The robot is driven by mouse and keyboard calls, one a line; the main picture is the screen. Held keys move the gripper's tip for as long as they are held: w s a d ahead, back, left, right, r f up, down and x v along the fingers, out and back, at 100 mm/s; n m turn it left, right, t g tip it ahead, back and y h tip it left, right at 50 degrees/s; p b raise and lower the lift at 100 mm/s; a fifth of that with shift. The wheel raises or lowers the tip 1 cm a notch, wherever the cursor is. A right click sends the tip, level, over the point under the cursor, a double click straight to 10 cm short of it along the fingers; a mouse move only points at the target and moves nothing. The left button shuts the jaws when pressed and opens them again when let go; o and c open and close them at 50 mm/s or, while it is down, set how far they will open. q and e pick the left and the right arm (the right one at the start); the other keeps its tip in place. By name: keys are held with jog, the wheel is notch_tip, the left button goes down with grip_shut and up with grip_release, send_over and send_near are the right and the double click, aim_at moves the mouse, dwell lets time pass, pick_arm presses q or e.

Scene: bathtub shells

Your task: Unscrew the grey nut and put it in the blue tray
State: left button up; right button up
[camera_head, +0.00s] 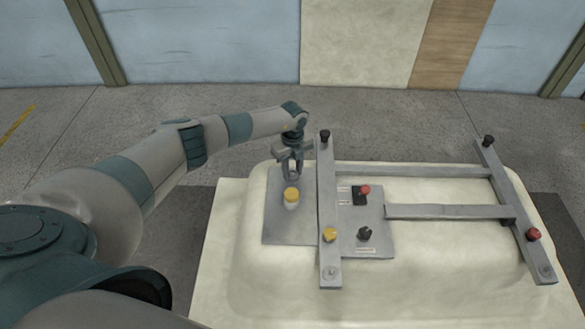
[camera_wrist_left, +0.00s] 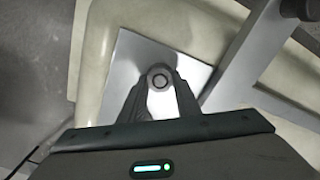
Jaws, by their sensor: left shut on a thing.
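My left gripper (camera_head: 292,176) points down over the left part of the grey metal plate (camera_head: 280,228), behind the yellow-capped post. In the left wrist view the left gripper (camera_wrist_left: 160,85) has its two fingers closed on a round grey nut (camera_wrist_left: 159,75), which shows as a ring with a pale centre. The grey metal plate (camera_wrist_left: 130,50) lies below it. In the head view the nut is mostly hidden by the fingers, and I cannot tell whether it is still on its thread. No blue tray shows in either view. My right gripper is not in view.
A yellow-capped white post (camera_head: 291,197) stands just in front of the gripper. A metal bar frame (camera_head: 327,215) with black, yellow and red knobs lies across the cream tub shell (camera_head: 440,262). A red knob (camera_head: 365,190) and a black knob (camera_head: 365,233) stand right of the bar.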

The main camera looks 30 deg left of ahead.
pick_arm(q)
jog(key=shift+r+n+p, duration=0.1)
jog(key=shift+n+p, duration=1.45)
jog(key=shift+n, duration=1.95)
jog(key=o, duration=1.2)
jog(key=shift+c, duration=0.7)
